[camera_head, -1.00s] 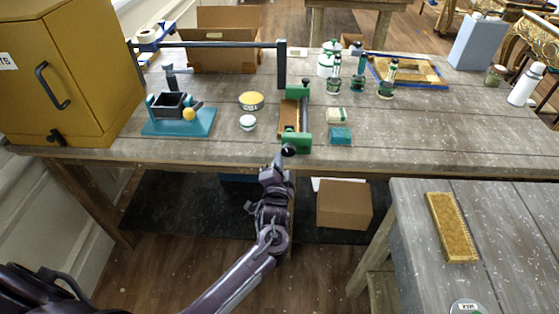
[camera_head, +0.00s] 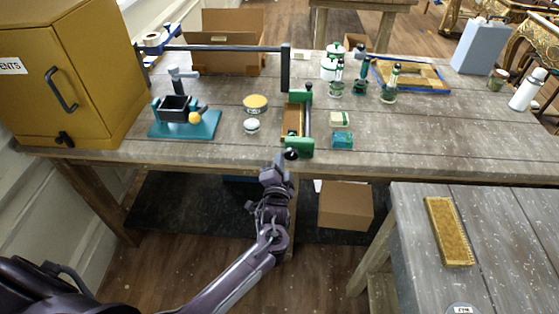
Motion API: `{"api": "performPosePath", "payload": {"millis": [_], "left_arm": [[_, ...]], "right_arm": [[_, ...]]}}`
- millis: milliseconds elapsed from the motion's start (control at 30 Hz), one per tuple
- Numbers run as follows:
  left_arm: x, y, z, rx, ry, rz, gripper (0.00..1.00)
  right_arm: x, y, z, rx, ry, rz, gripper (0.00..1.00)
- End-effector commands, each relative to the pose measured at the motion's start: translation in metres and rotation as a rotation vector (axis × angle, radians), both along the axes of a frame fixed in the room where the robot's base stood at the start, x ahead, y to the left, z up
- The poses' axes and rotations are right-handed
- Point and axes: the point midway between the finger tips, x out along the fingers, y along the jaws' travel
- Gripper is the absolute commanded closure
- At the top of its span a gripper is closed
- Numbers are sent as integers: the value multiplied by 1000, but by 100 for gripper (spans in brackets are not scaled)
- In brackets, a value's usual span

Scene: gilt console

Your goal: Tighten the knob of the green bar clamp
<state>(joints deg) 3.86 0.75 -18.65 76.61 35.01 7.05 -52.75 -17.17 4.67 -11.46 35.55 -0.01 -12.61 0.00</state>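The green bar clamp (camera_head: 300,147) lies on the workbench near its front edge, with green jaws at both ends and a dark bar between them. A brown wooden piece (camera_head: 292,119) lies along its left side. The clamp's black knob (camera_head: 291,155) sticks out at the front jaw, towards me. My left gripper (camera_head: 281,163) reaches up from below to the knob at the bench edge. Its fingertips are at or very close to the knob; they are small and dark, so I cannot tell whether they grip it. My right gripper does not show.
A teal-based vise (camera_head: 185,130) and a yellow cabinet (camera_head: 100,100) stand to the left. A yellow tin (camera_head: 255,103), a white-lidded jar (camera_head: 252,126) and a teal box (camera_head: 342,141) flank the clamp. A second table (camera_head: 490,235) stands at the front right.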

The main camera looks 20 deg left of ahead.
Motion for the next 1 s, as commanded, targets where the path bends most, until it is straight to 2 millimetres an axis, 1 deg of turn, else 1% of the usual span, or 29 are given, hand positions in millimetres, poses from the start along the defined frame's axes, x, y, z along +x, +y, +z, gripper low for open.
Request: {"api": "performPosePath", "payload": {"millis": [33, 367, 700, 833, 1000], "left_arm": [[1, -5, 4, -3, -7, -10, 100], [1, -6, 3, -4, -7, -12, 100], [-2, 3, 2, -4, -5, -11, 100], [-11, 1, 3, -3, -2, -8, 100], [-32, -3, 3, -3, 1, -5, 100]], "right_arm": [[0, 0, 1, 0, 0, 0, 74], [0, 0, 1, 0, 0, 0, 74], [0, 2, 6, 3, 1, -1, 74], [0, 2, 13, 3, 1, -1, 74], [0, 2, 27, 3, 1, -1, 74]]}}
